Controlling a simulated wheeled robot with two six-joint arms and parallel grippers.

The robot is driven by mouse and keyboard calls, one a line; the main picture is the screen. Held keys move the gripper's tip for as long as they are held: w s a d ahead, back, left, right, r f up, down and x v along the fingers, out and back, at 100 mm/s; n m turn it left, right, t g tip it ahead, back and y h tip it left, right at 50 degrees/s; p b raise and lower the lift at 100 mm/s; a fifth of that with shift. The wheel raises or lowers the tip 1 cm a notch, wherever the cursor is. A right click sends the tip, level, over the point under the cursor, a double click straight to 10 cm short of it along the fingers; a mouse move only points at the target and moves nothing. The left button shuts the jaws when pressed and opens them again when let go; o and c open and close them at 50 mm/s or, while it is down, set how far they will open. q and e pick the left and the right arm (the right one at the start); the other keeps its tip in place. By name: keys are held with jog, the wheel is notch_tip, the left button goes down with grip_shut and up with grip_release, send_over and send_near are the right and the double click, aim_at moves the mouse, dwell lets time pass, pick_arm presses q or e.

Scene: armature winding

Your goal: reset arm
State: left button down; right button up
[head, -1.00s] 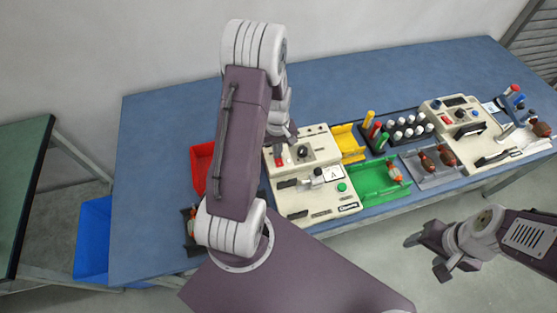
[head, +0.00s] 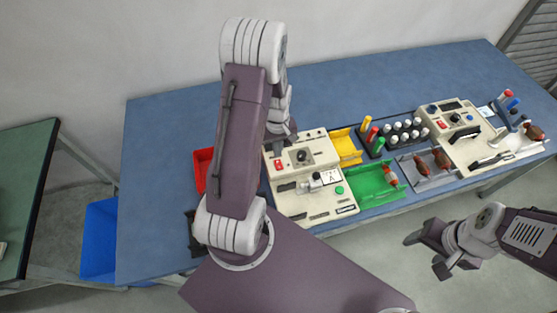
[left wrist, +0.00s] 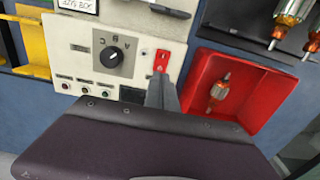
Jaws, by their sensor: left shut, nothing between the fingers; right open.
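My left arm rises through the middle of the head view, and its gripper (head: 279,146) hangs over the back of the winding machine (head: 318,203). In the left wrist view this gripper (left wrist: 162,90) is shut and empty, its fingers together in front of the cream control panel (left wrist: 105,45) with its black dial and red switch. I cannot tell whether it touches the panel. My right gripper (head: 425,255) is open and empty at the lower right, over the floor in front of the table.
On the blue table (head: 160,150) are a red bin (head: 202,165), which holds an armature (left wrist: 218,92), a yellow bin (head: 346,148), a green tray (head: 372,188) and a grey tray (head: 425,178) with armatures. A second machine (head: 468,140) stands at right. A blue bin (head: 99,240) is on the floor at left.

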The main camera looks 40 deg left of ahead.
pick_arm(q)
notch_tip(320, 180, up, 2)
jog(key=shift+r+p, duration=0.2)
jog(key=shift+p, duration=0.6)
jog(key=w+d+r+m+t+b, duration=0.2)
jog(key=w+d+r+m, duration=0.1)
jog(key=d+r, duration=0.35)
jog(key=s+d+r+m, duration=0.1)
jog(key=s+d+m, duration=0.5)
jog(key=s, duration=0.5)
jog(key=shift+s+d+m+g, duration=0.15)
jog(key=shift+d+m+g, duration=0.25)
jog(key=shift+m, duration=0.1)
jog(key=shift+a, duration=0.15)
